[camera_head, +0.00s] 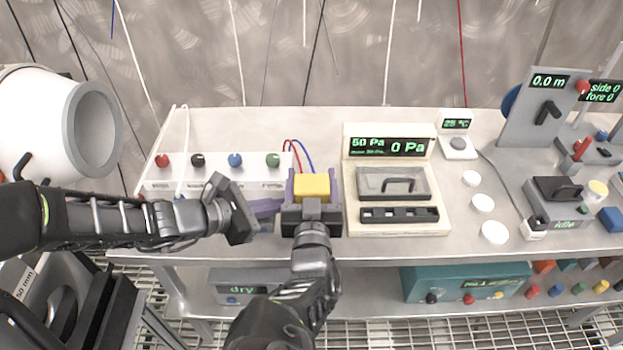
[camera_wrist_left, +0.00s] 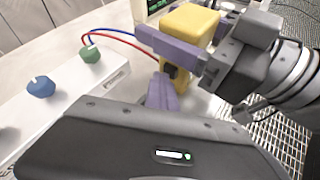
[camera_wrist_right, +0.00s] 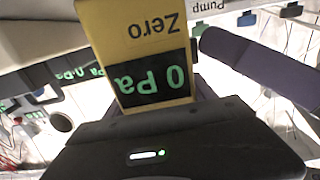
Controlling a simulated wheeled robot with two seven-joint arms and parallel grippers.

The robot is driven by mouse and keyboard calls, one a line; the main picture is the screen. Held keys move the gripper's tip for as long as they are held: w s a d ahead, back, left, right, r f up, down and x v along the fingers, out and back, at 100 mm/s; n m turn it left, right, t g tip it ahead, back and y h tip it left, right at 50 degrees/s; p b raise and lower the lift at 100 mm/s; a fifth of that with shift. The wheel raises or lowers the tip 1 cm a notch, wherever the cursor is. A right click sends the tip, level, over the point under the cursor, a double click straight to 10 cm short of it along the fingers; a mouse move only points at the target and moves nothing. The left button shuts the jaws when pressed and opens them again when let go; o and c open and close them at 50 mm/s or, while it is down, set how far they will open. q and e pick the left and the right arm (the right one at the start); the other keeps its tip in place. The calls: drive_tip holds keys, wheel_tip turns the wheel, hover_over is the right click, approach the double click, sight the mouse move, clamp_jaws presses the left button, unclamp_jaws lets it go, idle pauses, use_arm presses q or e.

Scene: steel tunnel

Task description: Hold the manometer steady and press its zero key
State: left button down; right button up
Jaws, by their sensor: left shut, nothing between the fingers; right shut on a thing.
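The manometer (camera_head: 312,187) is a yellow block with red and blue tubes, held above the front of the bench. My right gripper (camera_head: 312,208) is shut on it. In the right wrist view the manometer (camera_wrist_right: 140,30) shows upside down, with the word Zero and a dark display reading 0 Pa. My left gripper (camera_head: 270,206) is shut and empty, its purple fingers pointing at the manometer from the left. In the left wrist view its fingertips (camera_wrist_left: 162,88) are close beside the manometer (camera_wrist_left: 190,25). I cannot tell whether they touch it. The zero key itself is not clearly seen.
A white box (camera_head: 215,172) with coloured knobs stands left on the bench. A cream instrument (camera_head: 440,220) reading 0 Pa stands close right of the manometer. White discs (camera_head: 482,203), a small temperature display (camera_head: 456,124) and a grey device (camera_head: 555,205) stand farther right.

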use_arm(q)
drive_tip(key=shift+a, duration=0.1)
use_arm(e)
drive_tip(key=shift+a, duration=0.1)
use_arm(q)
drive_tip(key=shift+a, duration=0.3)
drive_tip(key=shift+a, duration=3.05)
use_arm(e)
drive_tip(key=o, duration=1.6)
drive_tip(key=shift+o, duration=0.2)
